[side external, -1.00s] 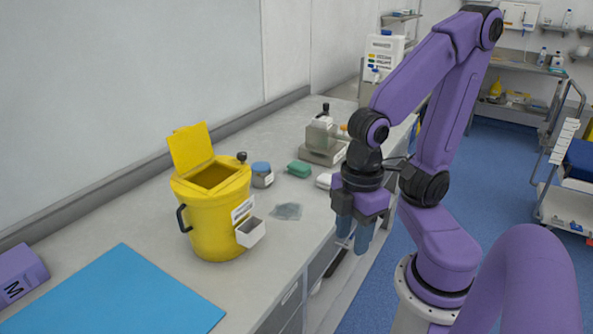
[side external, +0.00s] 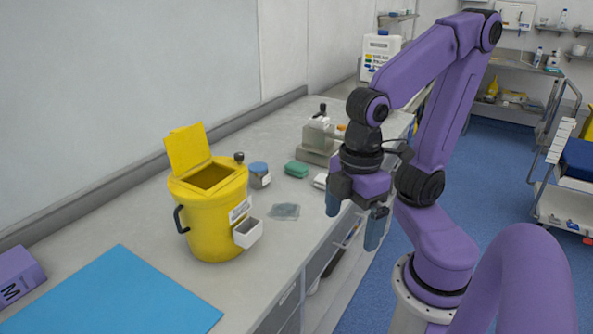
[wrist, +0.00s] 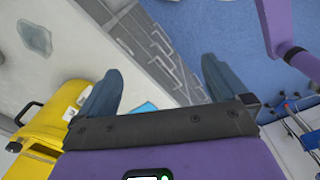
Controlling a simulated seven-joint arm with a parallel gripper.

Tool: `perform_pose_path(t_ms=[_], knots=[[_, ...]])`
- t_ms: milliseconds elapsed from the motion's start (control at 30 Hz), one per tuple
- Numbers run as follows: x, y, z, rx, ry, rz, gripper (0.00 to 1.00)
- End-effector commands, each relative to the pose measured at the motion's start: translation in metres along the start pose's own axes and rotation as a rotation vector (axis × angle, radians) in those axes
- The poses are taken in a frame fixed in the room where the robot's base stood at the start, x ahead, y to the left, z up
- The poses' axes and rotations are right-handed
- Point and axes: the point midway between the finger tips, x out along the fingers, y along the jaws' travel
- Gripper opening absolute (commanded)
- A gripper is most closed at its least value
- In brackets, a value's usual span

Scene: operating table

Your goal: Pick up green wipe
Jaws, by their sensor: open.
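The green wipe (side external: 296,169) lies folded on the counter, between the jar and the grey device in the side external view. It does not show in the wrist view. My gripper (side external: 352,218) is open and empty, pointing down above the counter's front edge, to the right of and nearer the camera than the green wipe. In the wrist view my gripper (wrist: 160,90) has its two blue-grey fingers spread wide, with the drawer fronts and blue floor beneath.
A yellow bin (side external: 213,215) with raised lid stands on the counter. A clear flat packet (side external: 285,211), a blue-lidded jar (side external: 259,176) and a white item (side external: 321,181) lie around the wipe. A grey device (side external: 318,140) stands behind. A blue mat (side external: 115,295) covers the near counter.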

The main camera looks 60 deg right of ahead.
Motion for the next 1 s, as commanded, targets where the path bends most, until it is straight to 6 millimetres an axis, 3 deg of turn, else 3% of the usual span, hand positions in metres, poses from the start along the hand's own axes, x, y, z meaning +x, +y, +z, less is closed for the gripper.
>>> perform_pose_path(t_ms=[200,367,667,1000], knots=[[-0.070,0.000,-0.004,-0.003,0.011,0.000,1.00],[-0.111,0.001,-0.006,0.008,0.007,0.002,1.00],[-0.116,0.057,-0.047,0.420,0.011,0.065,1.00],[-0.124,0.160,-0.079,1.019,0.030,0.165,1.00]])
